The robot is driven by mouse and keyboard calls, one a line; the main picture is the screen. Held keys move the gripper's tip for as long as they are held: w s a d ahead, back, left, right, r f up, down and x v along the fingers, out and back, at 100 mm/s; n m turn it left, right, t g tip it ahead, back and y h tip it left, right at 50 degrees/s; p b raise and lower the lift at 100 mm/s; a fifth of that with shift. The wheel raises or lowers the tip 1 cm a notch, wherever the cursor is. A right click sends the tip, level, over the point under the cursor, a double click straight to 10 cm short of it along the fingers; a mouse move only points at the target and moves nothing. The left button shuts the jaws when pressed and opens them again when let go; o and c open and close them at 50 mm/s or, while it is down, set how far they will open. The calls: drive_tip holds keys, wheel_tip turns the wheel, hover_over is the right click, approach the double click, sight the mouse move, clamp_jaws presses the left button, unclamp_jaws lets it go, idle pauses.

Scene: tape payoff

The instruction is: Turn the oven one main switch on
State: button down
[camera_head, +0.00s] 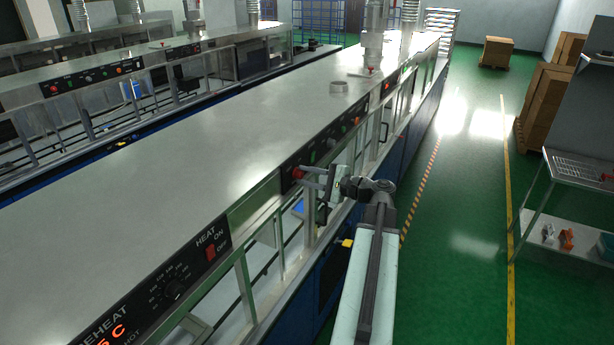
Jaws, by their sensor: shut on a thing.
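The long steel oven (240,110) runs diagonally through the head view. A dark control panel (303,158) on its side edge carries a red knob (297,173) at its near end and a green button (313,157) further along. My gripper (303,177) reaches in from the right at panel height. Its two fingers are shut on the red knob, and they hide part of it. Which label belongs to the knob is too small to read.
A nearer panel (160,290) has a dial and a red HEAT ON/OFF switch (211,253). Steel window frames line the oven's side below the panels. The green aisle (465,190) is clear. A metal shelf (580,170) and cardboard boxes (548,100) stand at the right.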

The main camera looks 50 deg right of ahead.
idle(0.4)
drive_tip(key=c, duration=1.1)
unclamp_jaws()
drive_tip(key=v, duration=0.7)
drive_tip(key=shift+s+d, duration=0.1)
drive_tip(key=shift+s, duration=0.3)
